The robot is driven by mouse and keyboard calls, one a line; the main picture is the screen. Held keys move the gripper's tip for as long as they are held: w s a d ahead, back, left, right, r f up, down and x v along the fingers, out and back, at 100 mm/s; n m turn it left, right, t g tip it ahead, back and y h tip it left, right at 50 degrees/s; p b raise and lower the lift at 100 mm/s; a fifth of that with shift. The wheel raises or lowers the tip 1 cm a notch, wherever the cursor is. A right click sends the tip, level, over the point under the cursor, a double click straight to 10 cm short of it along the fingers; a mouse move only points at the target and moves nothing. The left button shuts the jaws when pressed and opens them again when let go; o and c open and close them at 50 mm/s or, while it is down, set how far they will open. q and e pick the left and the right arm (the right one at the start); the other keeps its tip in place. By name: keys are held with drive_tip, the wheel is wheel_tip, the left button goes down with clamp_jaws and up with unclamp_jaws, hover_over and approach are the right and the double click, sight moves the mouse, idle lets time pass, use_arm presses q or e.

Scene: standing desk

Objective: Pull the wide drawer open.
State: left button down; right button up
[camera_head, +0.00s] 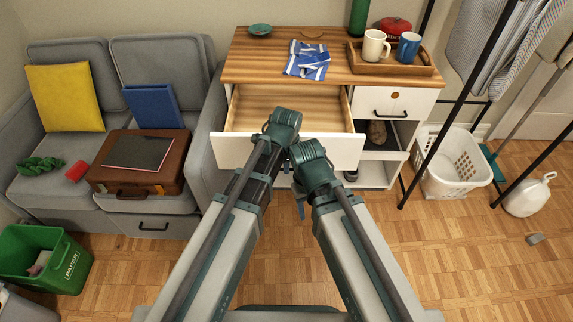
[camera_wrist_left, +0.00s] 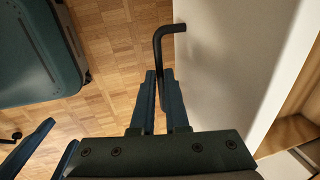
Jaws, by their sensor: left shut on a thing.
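The wide drawer (camera_head: 232,150) is under the wooden top and stands pulled out, with its bare wood inside showing. Its white front also shows in the left wrist view (camera_wrist_left: 225,75). The dark bar handle (camera_wrist_left: 160,45) is on that front and is hidden in the head view. My left gripper (camera_wrist_left: 159,75) is shut on the handle, with its fingers on either side of the bar. In the head view my left wrist covers part of the drawer front. My right wrist is beside it, in front of the drawer; its jaws cannot be made out.
On the desk top (camera_head: 255,70) are a blue striped cloth (camera_head: 308,58) and a tray (camera_head: 425,71) with a white mug (camera_head: 374,46) and a blue mug (camera_head: 408,47). A grey sofa (camera_head: 200,140) stands close on the left. A white basket (camera_head: 455,165) and black rack poles are on the right.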

use_arm(q)
drive_tip(key=shift+s, duration=0.2)
drive_tip(key=c, duration=0.9)
unclamp_jaws()
drive_tip(key=shift+r, duration=0.1)
drive_tip(key=s+r+p, duration=0.1)
drive_tip(key=r+p, duration=0.8)
drive_tip(key=s+r+p, duration=0.1)
drive_tip(key=r+p, duration=0.3)
drive_tip(key=shift+s+r, duration=0.2)
drive_tip(key=shift+s, duration=0.15)
